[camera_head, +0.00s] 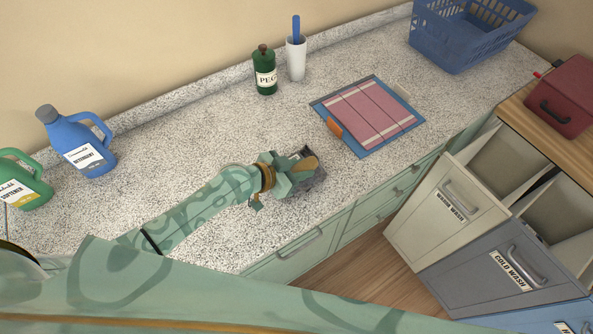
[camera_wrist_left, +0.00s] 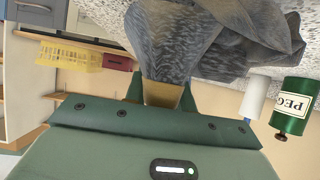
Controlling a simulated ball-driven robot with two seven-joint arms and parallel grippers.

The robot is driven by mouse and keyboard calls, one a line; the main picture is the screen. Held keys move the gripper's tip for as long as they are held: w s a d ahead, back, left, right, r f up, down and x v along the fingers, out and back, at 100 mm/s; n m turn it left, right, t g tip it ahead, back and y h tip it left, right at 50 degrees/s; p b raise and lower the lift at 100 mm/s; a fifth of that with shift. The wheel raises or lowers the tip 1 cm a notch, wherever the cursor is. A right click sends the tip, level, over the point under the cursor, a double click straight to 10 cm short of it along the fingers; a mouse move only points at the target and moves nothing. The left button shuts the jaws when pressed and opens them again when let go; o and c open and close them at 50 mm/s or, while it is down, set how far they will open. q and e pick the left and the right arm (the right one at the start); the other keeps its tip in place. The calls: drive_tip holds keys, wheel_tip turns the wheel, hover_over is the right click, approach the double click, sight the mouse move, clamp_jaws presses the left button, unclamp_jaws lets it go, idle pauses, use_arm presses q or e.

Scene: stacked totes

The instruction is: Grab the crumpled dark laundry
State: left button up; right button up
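The crumpled dark grey laundry (camera_head: 319,178) is mostly hidden under my left gripper in the head view, near the counter's front edge. In the left wrist view the laundry (camera_wrist_left: 205,40) is large, folded and bunched, and narrows to where it sits between the fingers. My left gripper (camera_head: 299,171) is at the laundry, and its fingers (camera_wrist_left: 162,94) show on either side of the cloth, closed on it. My right gripper is not in view.
Open bins (camera_head: 440,215) stand at right.

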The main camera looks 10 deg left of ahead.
use_arm(q)
drive_tip(key=shift+s, duration=0.1)
clamp_jaws()
drive_tip(key=shift+r, duration=0.1)
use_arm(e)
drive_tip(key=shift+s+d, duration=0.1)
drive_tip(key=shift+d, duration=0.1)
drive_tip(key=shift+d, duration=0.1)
